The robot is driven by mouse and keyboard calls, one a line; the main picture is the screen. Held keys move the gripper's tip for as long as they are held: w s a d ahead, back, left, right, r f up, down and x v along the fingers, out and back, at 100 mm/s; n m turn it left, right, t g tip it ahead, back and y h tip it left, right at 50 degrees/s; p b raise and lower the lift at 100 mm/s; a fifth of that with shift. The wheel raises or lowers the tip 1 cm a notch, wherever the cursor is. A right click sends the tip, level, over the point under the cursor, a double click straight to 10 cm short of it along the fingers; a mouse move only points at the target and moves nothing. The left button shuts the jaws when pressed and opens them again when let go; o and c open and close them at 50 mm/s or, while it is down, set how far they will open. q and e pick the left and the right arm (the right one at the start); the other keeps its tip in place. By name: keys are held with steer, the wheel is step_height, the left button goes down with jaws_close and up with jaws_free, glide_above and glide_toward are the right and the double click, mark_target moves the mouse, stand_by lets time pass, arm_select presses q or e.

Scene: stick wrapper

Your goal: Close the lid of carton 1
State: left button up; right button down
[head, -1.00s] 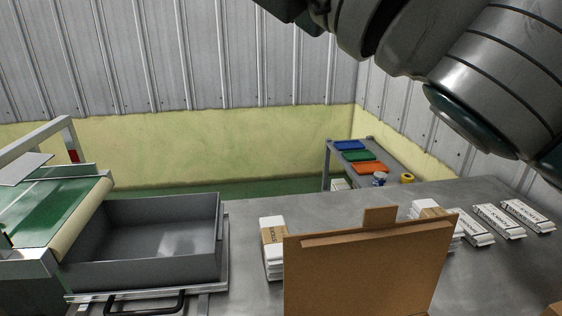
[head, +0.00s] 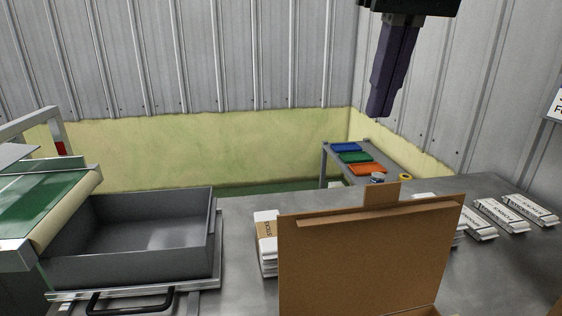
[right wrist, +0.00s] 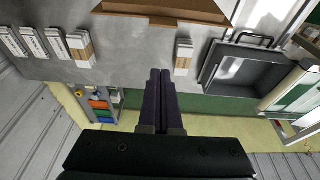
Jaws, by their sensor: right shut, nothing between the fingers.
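The carton (head: 365,262) is brown cardboard at the front of the grey table in the head view. Its lid stands upright with a tab (head: 381,196) at the top edge, so the carton is open. No number shows on it. The carton's edge (right wrist: 165,8) also shows at the top of the right wrist view. My right gripper (head: 379,112) hangs high above and beyond the carton, pointing down, apart from it. Its fingers (right wrist: 159,75) are shut together with nothing between them. My left gripper is not in view.
A grey bin (head: 140,262) stands at the left by a green conveyor (head: 45,200). A wrapped stack (head: 266,240) stands left of the carton. Several white packs (head: 497,214) lie to the right. A small cart (head: 325,165) with coloured trays stands behind the table.

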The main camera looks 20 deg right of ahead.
step_height(320, 180, down, 8)
steer(key=s+p, duration=0.1)
steer(key=p, duration=0.1)
steer(key=shift+s+a+f, duration=0.15)
steer(key=shift+s+a, duration=0.15)
steer(key=shift+s, duration=0.1)
